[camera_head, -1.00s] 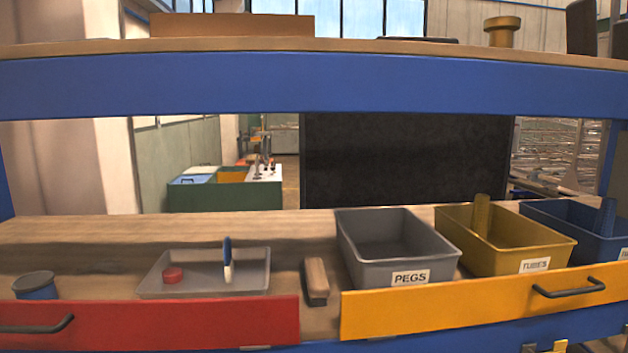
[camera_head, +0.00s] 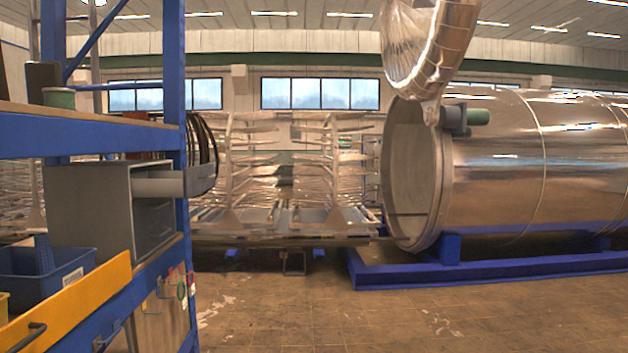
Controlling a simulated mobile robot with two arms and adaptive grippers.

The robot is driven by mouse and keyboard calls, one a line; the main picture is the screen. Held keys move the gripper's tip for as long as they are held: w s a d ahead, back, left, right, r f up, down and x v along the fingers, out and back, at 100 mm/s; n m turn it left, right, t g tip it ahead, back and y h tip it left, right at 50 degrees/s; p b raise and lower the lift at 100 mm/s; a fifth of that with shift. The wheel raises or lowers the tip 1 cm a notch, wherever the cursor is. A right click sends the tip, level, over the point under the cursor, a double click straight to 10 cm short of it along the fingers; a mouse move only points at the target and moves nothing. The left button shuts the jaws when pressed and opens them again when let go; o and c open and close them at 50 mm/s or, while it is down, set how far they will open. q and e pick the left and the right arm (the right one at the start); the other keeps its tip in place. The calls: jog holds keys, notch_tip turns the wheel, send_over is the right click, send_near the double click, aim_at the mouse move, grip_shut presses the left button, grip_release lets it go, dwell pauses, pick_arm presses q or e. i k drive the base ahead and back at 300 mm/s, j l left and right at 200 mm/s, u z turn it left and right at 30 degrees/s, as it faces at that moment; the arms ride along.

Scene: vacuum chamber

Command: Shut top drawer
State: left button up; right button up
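A grey box-like cabinet (camera_head: 90,210) stands on the blue shelf unit at the left. A lighter grey drawer-like part (camera_head: 160,187) sticks out to the right from its upper side; I cannot tell for certain that it is the top drawer. A yellow front panel (camera_head: 75,300) with a black handle (camera_head: 22,340) runs along the shelf's lower edge at the bottom left. Neither of my grippers is in view.
A blue bin (camera_head: 45,275) sits beside the cabinet. Dark cable loops (camera_head: 205,150) hang by the blue post (camera_head: 172,100). A large metal chamber (camera_head: 520,165) with its round end open lies on a blue frame (camera_head: 490,268). The tiled floor (camera_head: 290,310) in front is clear.

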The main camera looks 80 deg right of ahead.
aim_at(187, 183)
jog(key=z, duration=1.85)
jog(key=i, duration=0.3)
